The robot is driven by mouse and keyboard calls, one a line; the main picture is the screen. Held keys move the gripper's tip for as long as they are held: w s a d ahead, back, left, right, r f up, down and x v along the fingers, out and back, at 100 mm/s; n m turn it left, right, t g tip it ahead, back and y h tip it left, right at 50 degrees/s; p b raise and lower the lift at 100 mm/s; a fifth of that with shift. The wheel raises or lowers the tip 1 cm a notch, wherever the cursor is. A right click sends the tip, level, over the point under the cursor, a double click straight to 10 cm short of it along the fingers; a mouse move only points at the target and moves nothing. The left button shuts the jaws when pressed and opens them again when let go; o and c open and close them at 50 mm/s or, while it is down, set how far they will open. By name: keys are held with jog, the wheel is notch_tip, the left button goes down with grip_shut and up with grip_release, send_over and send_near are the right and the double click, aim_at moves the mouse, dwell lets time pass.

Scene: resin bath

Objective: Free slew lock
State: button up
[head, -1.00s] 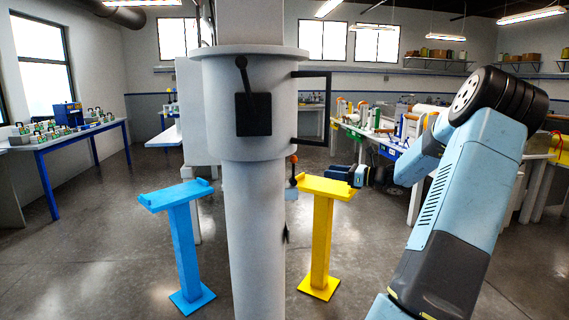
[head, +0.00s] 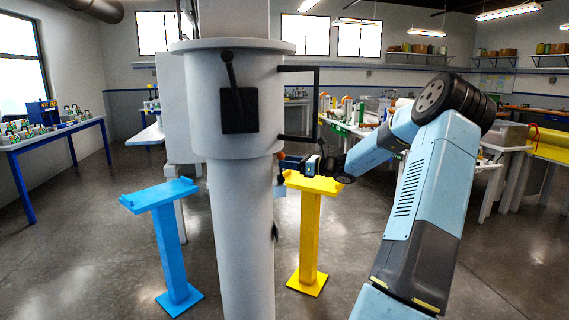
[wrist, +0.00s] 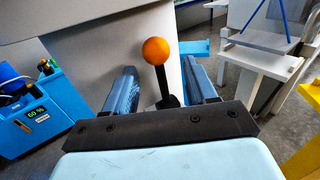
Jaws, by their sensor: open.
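A grey upright column (head: 240,210) with a wider drum (head: 205,110) stands in front of me. On the drum's right side is a small lever with an orange ball knob (wrist: 155,50) on a black stem (wrist: 163,88). In the head view the knob (head: 281,156) shows at the column's right edge, just left of my gripper (head: 296,163). In the wrist view my gripper (wrist: 160,85) is open, its two blue jaws on either side of the stem, with the knob beyond them. Whether the jaws touch the stem cannot be told.
A black lever on a square plate (head: 239,110) and a black frame handle (head: 317,105) are on the drum. A blue stand (head: 168,240) is left, a yellow stand (head: 309,240) right. A blue box with a display (wrist: 40,115) shows at the wrist view's left. Workbenches line the walls.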

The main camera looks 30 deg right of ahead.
jog(key=shift+x, duration=1)
jog(key=shift+c, duration=0.3)
grip_shut()
